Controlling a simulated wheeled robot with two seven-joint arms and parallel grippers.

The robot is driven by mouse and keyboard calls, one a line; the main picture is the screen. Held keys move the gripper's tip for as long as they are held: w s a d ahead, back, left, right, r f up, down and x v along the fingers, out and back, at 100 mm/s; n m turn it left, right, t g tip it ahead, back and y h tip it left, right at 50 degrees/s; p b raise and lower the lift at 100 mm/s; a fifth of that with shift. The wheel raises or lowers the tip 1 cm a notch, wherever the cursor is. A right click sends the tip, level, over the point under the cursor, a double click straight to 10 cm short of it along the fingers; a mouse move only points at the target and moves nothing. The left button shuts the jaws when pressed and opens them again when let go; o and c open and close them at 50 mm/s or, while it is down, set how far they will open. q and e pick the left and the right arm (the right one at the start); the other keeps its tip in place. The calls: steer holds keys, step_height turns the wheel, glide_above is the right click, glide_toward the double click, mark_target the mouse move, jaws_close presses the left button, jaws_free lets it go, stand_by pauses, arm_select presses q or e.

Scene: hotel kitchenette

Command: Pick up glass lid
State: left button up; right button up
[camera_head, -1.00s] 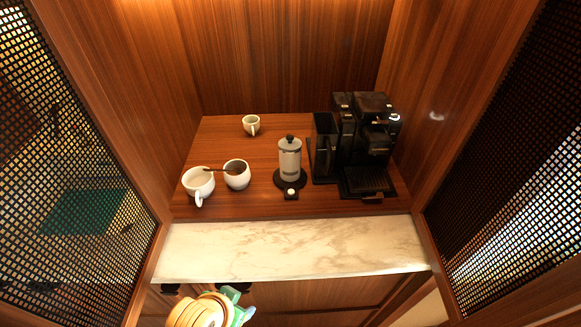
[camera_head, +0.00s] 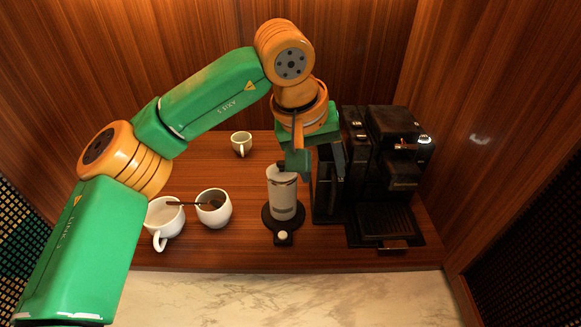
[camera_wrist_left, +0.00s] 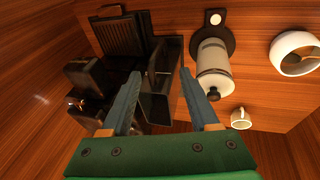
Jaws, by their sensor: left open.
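A pale glass jar (camera_head: 282,198) stands upright on a round black base, in the middle of the wooden counter. Its lid (camera_wrist_left: 212,83) with a dark knob (camera_wrist_left: 213,94) shows in the left wrist view, just beside one fingertip. In the head view the lid is partly hidden behind my left gripper (camera_head: 316,166). That gripper is open and empty, pointing down beside the jar's top, on the coffee machine side. In the left wrist view, nothing is held between the fingers (camera_wrist_left: 158,76). My right gripper is out of view.
A black coffee machine (camera_head: 385,150) stands close to the right of my left gripper. Two white cups (camera_head: 163,222) (camera_head: 214,215) are at the left, with a dark spoon across them. A small cup (camera_head: 241,143) stands behind. The marble ledge (camera_head: 270,298) is clear.

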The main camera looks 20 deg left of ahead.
mark_target(282, 163)
arm_select(q)
steer(key=a+r+y, duration=0.1)
steer(key=a, duration=0.1)
steer(key=w+a+r+y, duration=0.1)
steer(key=a, duration=0.2)
steer(key=a+r+y, duration=0.1)
steer(key=a, duration=0.2)
steer(key=shift+w+t+y, duration=0.2)
steer(key=shift+t+y, duration=0.1)
steer(key=shift+t, duration=0.1)
steer(key=shift+a+f, duration=0.2)
steer(key=p+x, duration=0.1)
steer(key=x, duration=0.1)
steer(key=d+p+x, duration=0.1)
steer(key=x, duration=0.2)
steer(key=shift+f, duration=0.25)
steer(key=shift+w+a+f, duration=0.1)
steer(key=shift+w+f, duration=0.05)
steer(key=shift+f, duration=0.1)
steer(key=c, duration=0.4)
steer(key=shift+r, duration=0.1)
jaws_close()
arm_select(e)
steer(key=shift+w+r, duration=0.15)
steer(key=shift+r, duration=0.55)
